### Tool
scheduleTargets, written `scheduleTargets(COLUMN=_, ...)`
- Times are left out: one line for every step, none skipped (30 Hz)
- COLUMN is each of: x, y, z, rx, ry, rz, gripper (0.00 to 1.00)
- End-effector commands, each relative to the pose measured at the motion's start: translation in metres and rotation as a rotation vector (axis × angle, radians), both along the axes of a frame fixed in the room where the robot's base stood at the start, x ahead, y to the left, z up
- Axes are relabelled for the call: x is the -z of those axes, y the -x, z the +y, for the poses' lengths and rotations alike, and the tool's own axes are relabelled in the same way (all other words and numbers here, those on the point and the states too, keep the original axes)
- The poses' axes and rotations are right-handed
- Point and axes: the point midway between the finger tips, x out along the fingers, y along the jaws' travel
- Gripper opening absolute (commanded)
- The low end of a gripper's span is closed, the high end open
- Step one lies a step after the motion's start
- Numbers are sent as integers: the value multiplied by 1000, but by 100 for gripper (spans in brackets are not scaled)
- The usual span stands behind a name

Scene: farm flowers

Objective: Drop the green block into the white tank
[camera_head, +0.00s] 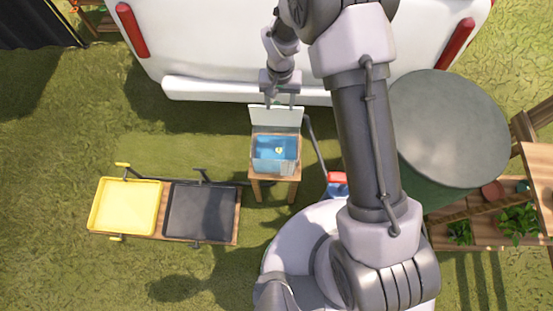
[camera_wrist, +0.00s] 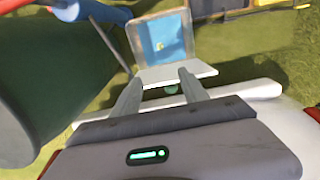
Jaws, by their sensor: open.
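The tank (camera_head: 272,167), with pale walls and blue water, stands on a small wooden stand; a white upright panel (camera_head: 276,116) rises at its back. The tank also shows in the wrist view (camera_wrist: 178,27), beyond the fingertips. A small yellow-green thing (camera_head: 278,150) is in the water; I cannot tell if it is the green block. My gripper (camera_head: 280,103) is open at the panel's top edge, on the vehicle side. In the wrist view its fingers (camera_wrist: 160,78) are apart. A small dark green thing (camera_wrist: 172,90) shows between them below the panel, too small to identify.
A white vehicle (camera_head: 220,50) with red lights stands behind my gripper. A low table at left carries a yellow tray (camera_head: 125,205) and a black tray (camera_head: 200,210). A large green barrel (camera_head: 447,130) and shelves with plants (camera_head: 515,222) stand at right. Grass lies between.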

Motion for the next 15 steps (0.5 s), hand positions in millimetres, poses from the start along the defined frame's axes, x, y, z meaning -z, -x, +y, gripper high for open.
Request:
scheduleTargets(x=-16, y=-1, z=0, rx=0, ry=-1, rz=-2, gripper=52)
scheduleTargets(x=-22, y=0, z=0, rx=0, ry=-1, rz=-2, gripper=52)
scheduleTargets(x=-30, y=0, z=0, rx=-1, ry=-1, rz=-2, gripper=52)
scheduleTargets(x=-34, y=0, z=0, rx=-1, ry=0, rz=-1, gripper=52)
scheduleTargets(x=-38, y=0, z=0, rx=-1, ry=0, rz=-1, gripper=52)
scheduleTargets(x=-42, y=0, z=0, rx=-2, ry=0, rz=-1, gripper=52)
scheduleTargets(x=-44, y=0, z=0, rx=-2, ry=0, rz=-1, gripper=52)
scheduleTargets(x=-46, y=0, z=0, rx=-2, ry=0, rz=-1, gripper=52)
scheduleTargets(x=-47, y=0, z=0, rx=-1, ry=0, rz=0, gripper=52)
scheduleTargets(x=-47, y=0, z=0, rx=-1, ry=0, rz=0, gripper=52)
scheduleTargets(x=-47, y=0, z=0, rx=-1, ry=0, rz=0, gripper=52)
scheduleTargets(x=-47, y=0, z=0, rx=-1, ry=0, rz=1, gripper=52)
scheduleTargets(x=-47, y=0, z=0, rx=-1, ry=0, rz=1, gripper=52)
scheduleTargets(x=-46, y=0, z=0, rx=-1, ry=0, rz=0, gripper=52)
scheduleTargets(x=-46, y=0, z=0, rx=-1, ry=0, rz=0, gripper=52)
